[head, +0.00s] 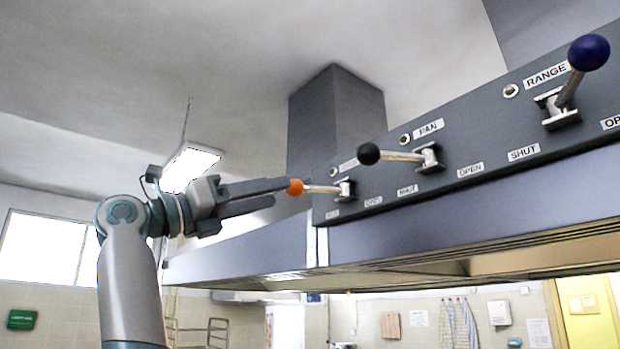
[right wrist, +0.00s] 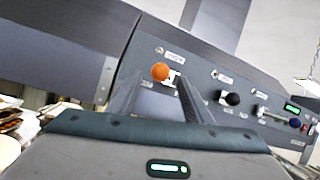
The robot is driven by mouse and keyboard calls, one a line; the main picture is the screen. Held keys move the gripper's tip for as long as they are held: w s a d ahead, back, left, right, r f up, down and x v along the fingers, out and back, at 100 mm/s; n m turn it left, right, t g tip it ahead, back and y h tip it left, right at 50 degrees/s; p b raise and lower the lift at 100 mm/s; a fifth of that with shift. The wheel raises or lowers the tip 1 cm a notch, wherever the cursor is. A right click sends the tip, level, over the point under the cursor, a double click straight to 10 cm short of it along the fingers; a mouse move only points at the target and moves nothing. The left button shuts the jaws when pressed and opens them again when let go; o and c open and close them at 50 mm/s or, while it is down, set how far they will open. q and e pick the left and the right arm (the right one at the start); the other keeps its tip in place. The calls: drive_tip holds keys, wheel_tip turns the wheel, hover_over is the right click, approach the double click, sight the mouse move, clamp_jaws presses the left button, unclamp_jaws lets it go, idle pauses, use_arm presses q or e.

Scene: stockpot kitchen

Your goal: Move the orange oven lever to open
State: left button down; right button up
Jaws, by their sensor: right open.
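The orange lever knob (head: 295,187) is on a thin metal handle that points left from its bracket (head: 345,188) on the grey hood panel, on the side of the left label. My right gripper (head: 279,192) is at the knob, with its fingers pointing right toward the panel. In the right wrist view the orange knob (right wrist: 160,72) shows between the tips of the two spread fingers (right wrist: 159,80). The jaws are open, and I cannot tell whether either finger touches the knob. The small labels by this lever are hard to read. My left gripper is not in view.
The black-knobbed PAN lever (head: 369,154) is just right of the orange one and also points left. The blue-knobbed RANGE lever (head: 589,52) is farther right and points up. The hood's lower edge (head: 450,255) runs below the panel.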

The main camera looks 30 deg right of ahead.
sight(318, 189)
drive_tip(key=p+x, duration=0.3)
drive_tip(key=x, duration=0.7)
drive_tip(key=shift+p, duration=0.4)
drive_tip(key=shift+s, duration=0.1)
clamp_jaws()
